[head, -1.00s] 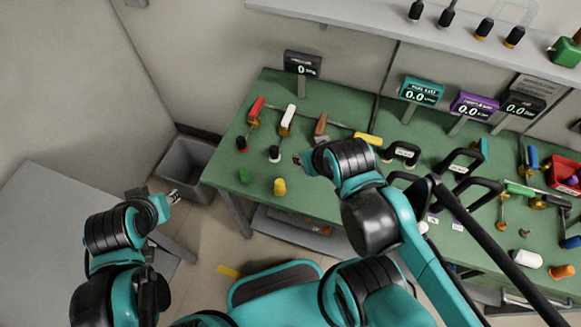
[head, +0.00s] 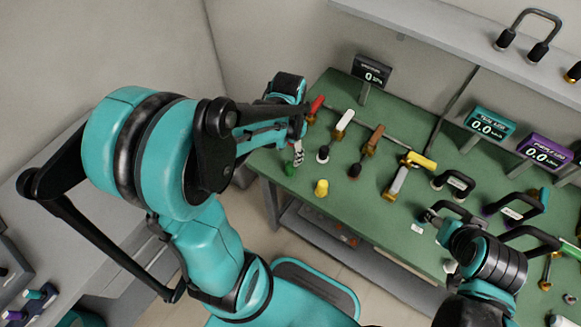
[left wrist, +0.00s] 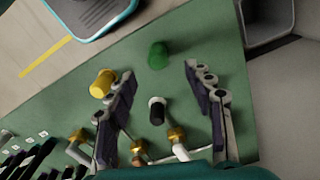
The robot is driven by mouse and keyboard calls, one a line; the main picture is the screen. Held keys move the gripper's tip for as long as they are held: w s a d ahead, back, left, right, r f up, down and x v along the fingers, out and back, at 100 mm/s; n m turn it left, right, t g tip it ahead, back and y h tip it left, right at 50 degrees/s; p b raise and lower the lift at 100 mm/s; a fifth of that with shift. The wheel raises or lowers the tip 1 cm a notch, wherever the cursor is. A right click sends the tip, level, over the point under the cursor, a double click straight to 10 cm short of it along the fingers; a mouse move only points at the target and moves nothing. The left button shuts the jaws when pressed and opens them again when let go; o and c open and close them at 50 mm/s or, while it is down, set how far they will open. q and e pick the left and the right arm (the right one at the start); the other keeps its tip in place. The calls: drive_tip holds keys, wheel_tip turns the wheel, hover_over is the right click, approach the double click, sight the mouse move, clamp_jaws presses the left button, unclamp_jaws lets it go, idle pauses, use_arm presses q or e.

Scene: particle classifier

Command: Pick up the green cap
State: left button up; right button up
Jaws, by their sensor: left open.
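The green cap (left wrist: 158,55) stands on the green bench top near its corner in the left wrist view. In the head view only a part of the green cap (head: 290,169) shows beside my left gripper (head: 298,153). In the left wrist view my left gripper (left wrist: 158,72) is open and empty, with its two fingers spread on either side of the line to the cap. The cap appears ahead of the fingertips, not between the pads. My right gripper (head: 428,218) is small and partly hidden by its own wrist; its jaws cannot be made out.
A yellow cap (head: 321,187) stands near the green cap. A black-and-white knob (left wrist: 157,110) lies below the open fingers in the wrist view. Valves with red (head: 316,106), white (head: 343,122) and yellow handles (head: 419,160) line the bench. A grey bin (left wrist: 268,22) is beyond the bench edge.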

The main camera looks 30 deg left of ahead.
sight(290, 164)
use_arm(q)
drive_tip(key=f+b, duration=0.3)
drive_tip(key=f, duration=0.4)
drive_tip(key=shift+d+f+b, duration=0.15)
drive_tip(key=shift+d+b, duration=0.05)
drive_tip(key=shift+b, duration=0.1)
drive_tip(key=c, duration=1.1)
